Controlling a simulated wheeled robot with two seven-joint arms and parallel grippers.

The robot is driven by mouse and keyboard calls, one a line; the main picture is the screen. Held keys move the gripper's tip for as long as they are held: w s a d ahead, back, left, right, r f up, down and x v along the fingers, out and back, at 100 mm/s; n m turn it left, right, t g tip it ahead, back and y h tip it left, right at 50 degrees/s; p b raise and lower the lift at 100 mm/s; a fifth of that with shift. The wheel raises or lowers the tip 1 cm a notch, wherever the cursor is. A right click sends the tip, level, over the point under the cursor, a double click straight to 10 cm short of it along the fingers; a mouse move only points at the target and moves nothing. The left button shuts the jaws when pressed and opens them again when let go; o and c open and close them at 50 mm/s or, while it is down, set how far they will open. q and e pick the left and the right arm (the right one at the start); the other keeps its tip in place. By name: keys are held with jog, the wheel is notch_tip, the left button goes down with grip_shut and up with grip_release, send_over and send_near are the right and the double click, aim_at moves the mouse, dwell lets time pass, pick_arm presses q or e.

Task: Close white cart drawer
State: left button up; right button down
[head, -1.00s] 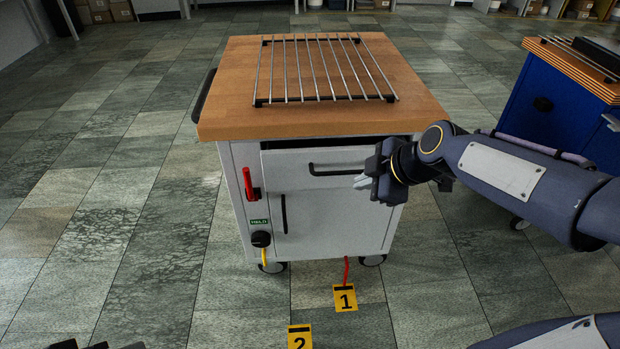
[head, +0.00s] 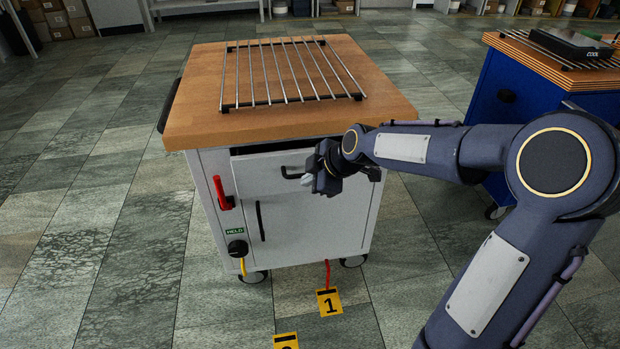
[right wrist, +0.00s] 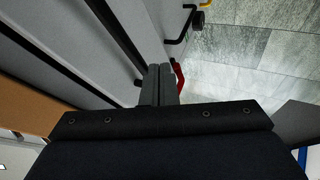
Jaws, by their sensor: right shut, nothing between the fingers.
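The white cart (head: 310,230) stands in front of me under a wooden top. Its drawer (head: 258,165) is at the top of the front face and stands a little open, with a dark gap above its front. The black drawer handle (head: 290,174) shows at its left end; my gripper hides the rest. My right gripper (head: 318,187) is shut and empty, at the drawer front by the handle. I cannot tell if it touches. In the right wrist view its closed fingers (right wrist: 160,85) lie beside the grey cart front. My left gripper is not in view.
A metal rack (head: 290,72) lies on the wooden top. A red lever (head: 221,194) and a black knob (head: 238,248) are on the cart's left front. A blue cart (head: 505,90) stands at right. The tiled floor at left is clear.

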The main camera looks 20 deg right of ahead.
aim_at(300, 167)
jog(key=w, duration=0.2)
jog(key=w+d, duration=0.1)
jog(key=w, duration=0.1)
jog(key=shift+w, duration=0.25)
jog(key=shift+w+d+r, duration=0.1)
jog(key=shift+w+d, duration=0.05)
jog(key=shift+w, duration=0.15)
